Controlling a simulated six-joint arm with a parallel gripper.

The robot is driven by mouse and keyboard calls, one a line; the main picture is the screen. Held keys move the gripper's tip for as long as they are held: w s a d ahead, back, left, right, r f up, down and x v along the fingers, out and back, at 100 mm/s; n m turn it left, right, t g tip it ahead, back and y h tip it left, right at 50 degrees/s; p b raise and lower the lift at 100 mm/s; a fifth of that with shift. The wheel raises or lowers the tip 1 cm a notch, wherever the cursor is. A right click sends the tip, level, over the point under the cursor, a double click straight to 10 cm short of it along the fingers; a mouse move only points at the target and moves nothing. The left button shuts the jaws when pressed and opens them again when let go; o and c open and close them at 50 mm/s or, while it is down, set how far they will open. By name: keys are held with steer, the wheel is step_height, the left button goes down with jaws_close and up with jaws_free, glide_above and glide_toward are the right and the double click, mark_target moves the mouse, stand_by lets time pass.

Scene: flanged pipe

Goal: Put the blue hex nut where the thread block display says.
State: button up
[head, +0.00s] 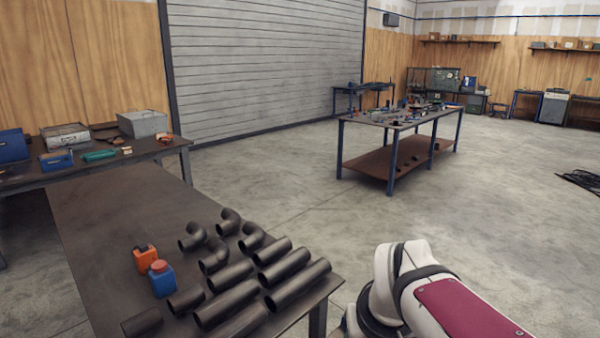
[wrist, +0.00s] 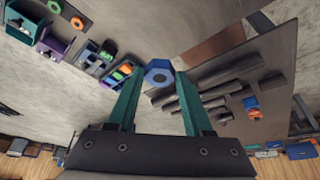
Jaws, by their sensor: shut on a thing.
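The blue hex nut (wrist: 159,72) is between the teal fingertips of my gripper (wrist: 160,77) in the wrist view, its dark hole facing the camera. My gripper is shut on it and holds it above the grey surface. In the head view my gripper, the nut and any thread block display are out of sight. In the wrist view I cannot tell a display or its text.
The wrist view shows a purple bin (wrist: 57,42), an orange ring (wrist: 77,22) and small coloured blocks (wrist: 118,73) at left.

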steer(key=shift+s+a, duration=0.2)
steer(key=w+d+f+m+h, duration=0.1)
steer(key=w+d+f+m, duration=0.1)
steer(key=w+d, duration=0.8)
steer(key=w+d+f+m+h, duration=0.1)
steer(key=w+d+f+m, duration=0.2)
steer(key=w+d, duration=0.75)
steer(key=s+d+f+m, duration=0.1)
steer(key=s+d+f, duration=0.1)
steer(key=d+f, duration=0.3)
steer(key=s+d+f+m, duration=0.1)
steer(key=s+d+f, duration=0.2)
steer(key=d, duration=1)
steer(key=s+d+f+m+g+h, duration=0.1)
steer(key=s+d+f+m, duration=0.1)
steer(key=d+f, duration=0.6)
steer(key=shift+s+d+f, duration=0.2)
steer(key=shift+s+d, duration=0.2)
steer(key=shift+d, duration=0.05)
steer(key=shift+a, duration=0.1)
